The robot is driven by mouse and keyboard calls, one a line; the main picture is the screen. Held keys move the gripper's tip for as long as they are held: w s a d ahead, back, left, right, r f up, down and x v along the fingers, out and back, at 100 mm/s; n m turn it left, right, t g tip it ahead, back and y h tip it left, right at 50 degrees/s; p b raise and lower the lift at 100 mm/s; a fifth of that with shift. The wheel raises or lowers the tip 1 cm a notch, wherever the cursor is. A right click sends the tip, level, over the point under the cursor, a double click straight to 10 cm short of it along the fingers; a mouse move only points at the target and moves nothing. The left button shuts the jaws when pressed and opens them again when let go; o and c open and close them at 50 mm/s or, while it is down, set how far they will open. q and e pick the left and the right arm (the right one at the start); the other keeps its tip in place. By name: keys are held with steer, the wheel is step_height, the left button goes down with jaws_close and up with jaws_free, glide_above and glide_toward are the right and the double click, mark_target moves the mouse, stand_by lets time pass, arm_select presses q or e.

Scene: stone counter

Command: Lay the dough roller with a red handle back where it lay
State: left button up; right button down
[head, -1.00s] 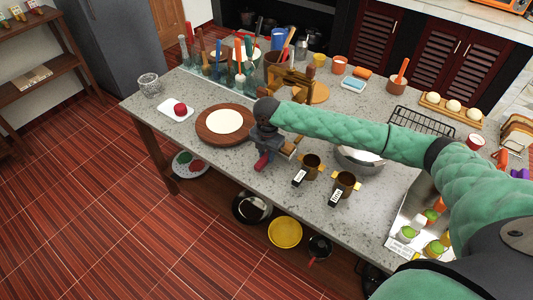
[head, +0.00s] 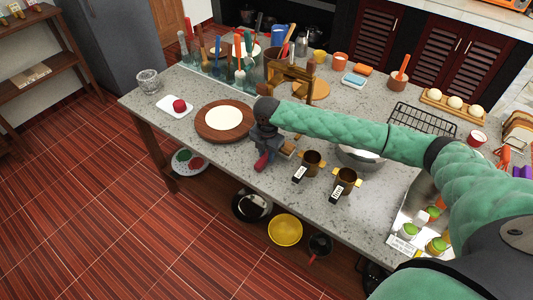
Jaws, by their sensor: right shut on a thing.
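My right gripper (head: 266,148) points down just to the right of the round wooden board near the counter's front edge. It is shut on the dough roller, whose red handle (head: 261,162) sticks out below the gripper toward the front edge. A bit of light wood (head: 288,149) shows to the right of the fingers; the rest of the roller is hidden by the gripper. I cannot tell whether the roller touches the counter. My left gripper is not in view.
The round board (head: 203,132) holds a flat white dough disc (head: 224,116). Two labelled brass cups (head: 312,163) (head: 346,181) stand close on the right, and a metal bowl (head: 360,158) behind them. A wooden stand (head: 290,72) and bottles are behind. The counter's front edge is near.

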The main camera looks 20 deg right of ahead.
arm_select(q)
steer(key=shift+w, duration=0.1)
arm_select(e)
steer(key=shift+f, duration=0.55)
steer(key=c, duration=1.1)
jaws_free()
steer(key=shift+r, duration=0.15)
steer(key=shift+r+b, duration=0.3)
steer(key=shift+r, duration=0.05)
step_height(320, 180, up, 6)
steer(key=shift+w+f+b, duration=0.1)
steer(key=shift+f+b, duration=0.1)
steer(key=shift+b, duration=0.75)
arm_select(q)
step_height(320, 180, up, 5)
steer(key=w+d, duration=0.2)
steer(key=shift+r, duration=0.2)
arm_select(e)
steer(key=shift+d+r, duration=0.1)
steer(key=shift+r, duration=0.55)
